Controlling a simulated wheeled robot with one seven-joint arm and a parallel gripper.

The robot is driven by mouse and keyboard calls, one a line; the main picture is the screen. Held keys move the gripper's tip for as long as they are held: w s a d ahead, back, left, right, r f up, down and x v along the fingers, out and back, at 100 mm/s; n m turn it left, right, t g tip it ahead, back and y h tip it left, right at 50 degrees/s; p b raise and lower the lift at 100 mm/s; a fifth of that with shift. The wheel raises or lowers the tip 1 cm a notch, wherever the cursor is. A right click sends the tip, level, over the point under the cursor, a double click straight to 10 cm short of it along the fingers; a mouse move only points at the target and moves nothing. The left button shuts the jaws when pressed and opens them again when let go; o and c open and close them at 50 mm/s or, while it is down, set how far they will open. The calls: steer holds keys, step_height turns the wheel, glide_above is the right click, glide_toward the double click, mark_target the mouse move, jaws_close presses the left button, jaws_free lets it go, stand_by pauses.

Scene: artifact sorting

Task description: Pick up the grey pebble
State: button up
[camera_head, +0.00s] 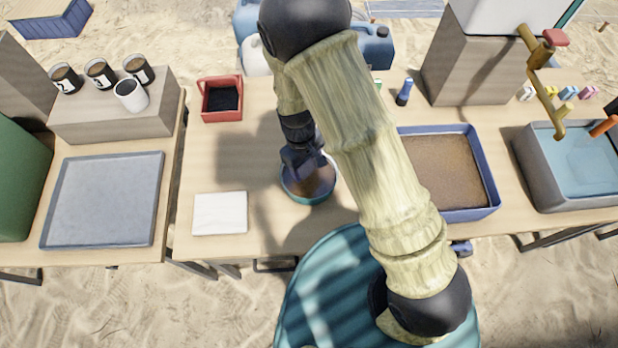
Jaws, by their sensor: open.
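I cannot make out a grey pebble in this view. My gripper (304,170) points down over a round teal bowl (307,202) of brown soil, near the front middle of the table. The gripper is open, but its fingertips are dark and small, and I cannot tell whether they touch the soil. The gripper hides the back of the bowl. My arm crosses the picture and hides part of the table to the right of the bowl.
A blue tray of soil (491,200) lies right of my arm, with a grey water basin (541,178) beyond. A grey tray (102,200) is on the left table. Bare tabletop separates the cloth and red box.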

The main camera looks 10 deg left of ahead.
mark_target(309, 177)
steer(key=shift+s+d+f, duration=0.1)
steer(key=shift+f, duration=1.2)
steer(key=shift+s+d+f, duration=0.1)
steer(key=shift+f, duration=1.2)
steer(key=c, duration=1.1)
steer(key=shift+r, duration=0.1)
steer(key=shift+c, duration=0.2)
step_height(309, 177, up, 10)
